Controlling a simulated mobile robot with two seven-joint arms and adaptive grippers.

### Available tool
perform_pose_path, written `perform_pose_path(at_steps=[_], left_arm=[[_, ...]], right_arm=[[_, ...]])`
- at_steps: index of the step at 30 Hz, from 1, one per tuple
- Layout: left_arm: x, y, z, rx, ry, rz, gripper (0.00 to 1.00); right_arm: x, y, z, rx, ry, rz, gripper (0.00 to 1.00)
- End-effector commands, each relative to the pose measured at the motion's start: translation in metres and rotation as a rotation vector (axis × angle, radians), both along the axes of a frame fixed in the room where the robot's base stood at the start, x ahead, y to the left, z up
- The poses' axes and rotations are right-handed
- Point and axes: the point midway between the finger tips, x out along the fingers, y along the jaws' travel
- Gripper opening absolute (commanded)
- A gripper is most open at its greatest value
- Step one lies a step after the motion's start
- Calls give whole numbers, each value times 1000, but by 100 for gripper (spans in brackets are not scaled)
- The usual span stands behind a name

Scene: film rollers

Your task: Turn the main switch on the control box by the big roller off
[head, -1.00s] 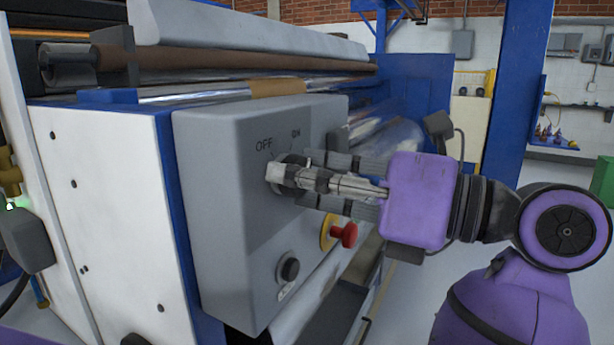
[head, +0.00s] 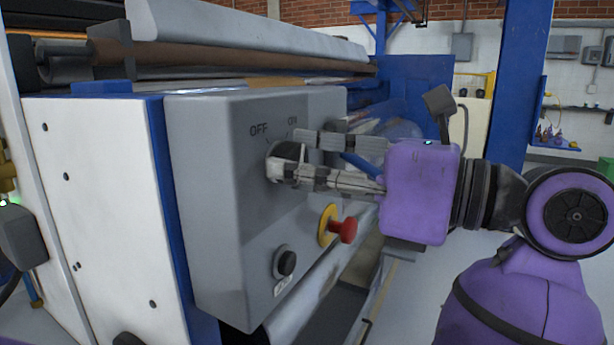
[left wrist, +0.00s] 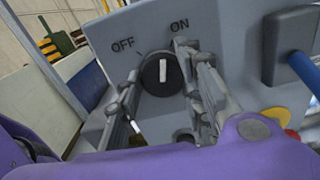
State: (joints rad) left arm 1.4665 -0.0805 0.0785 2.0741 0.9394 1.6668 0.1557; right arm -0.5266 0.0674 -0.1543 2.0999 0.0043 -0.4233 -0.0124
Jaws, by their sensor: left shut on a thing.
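The grey control box (head: 225,200) has a main switch (head: 289,151) with OFF and ON printed above it. In the left wrist view the switch (left wrist: 163,72) is a round black knob with a white bar. The bar stands near upright in that picture, between the OFF and ON labels. My left gripper (head: 284,156) is at the switch, one finger above and one below in the head view. In the left wrist view its fingers (left wrist: 164,92) flank the knob, shut on it. They partly hide the switch in the head view. My right gripper is not in view.
Below the switch are a red mushroom button (head: 343,230) on a yellow base and a black button (head: 286,263). The big roller (head: 395,135) and its blue frame lie behind the gripper. Open floor (head: 420,300) shows to the right of the machine.

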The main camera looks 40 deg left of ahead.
Motion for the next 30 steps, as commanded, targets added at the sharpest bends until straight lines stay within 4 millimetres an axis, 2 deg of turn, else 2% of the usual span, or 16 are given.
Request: perform_pose_path(at_steps=[15,20,25,30], left_arm=[[-2,0,-8,109,-480,10,8],[-1,0,-9,141,-616,11,8],[-1,1,-9,171,-739,12,8],[-1,1,-9,192,-830,12,8]], right_arm=[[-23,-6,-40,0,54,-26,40],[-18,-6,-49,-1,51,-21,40],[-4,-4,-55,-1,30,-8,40],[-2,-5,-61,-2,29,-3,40]])
